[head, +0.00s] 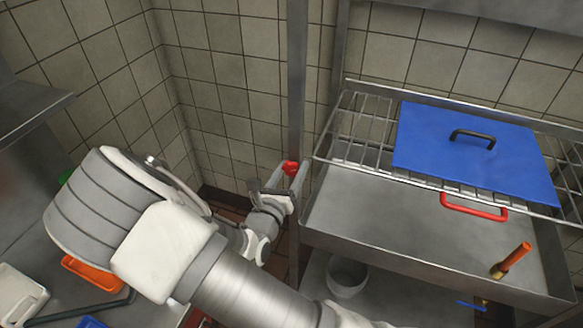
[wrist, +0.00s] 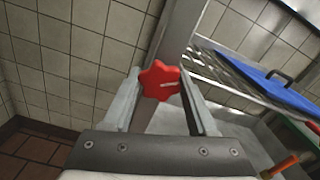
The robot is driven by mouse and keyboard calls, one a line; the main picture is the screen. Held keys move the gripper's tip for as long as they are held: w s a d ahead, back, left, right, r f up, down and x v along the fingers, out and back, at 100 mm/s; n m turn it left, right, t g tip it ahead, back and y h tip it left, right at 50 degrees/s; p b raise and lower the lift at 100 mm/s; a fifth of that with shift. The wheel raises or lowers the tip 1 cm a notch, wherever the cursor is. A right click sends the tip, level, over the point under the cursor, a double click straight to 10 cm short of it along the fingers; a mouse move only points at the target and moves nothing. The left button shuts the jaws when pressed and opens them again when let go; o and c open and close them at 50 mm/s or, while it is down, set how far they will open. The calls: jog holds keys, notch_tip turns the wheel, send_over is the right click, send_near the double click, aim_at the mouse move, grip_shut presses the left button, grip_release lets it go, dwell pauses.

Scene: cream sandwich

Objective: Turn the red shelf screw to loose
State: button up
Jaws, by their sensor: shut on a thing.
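In the head view the knob (head: 290,167) shows as a small red shape at the fingertips of my gripper (head: 287,175). From the frames I cannot tell how tight the screw is.
A blue board (head: 475,150) with a black handle lies on the wire shelf. Below are a metal counter (head: 390,215), a red handle (head: 474,207), an orange-handled tool (head: 511,260) and a white bucket (head: 347,277). Tiled walls (head: 235,70) stand close behind the post.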

jog(key=o, duration=1.4)
jog(key=v, duration=1.7)
jog(key=shift+s+b, duration=0.25)
jog(key=shift+b, duration=0.1)
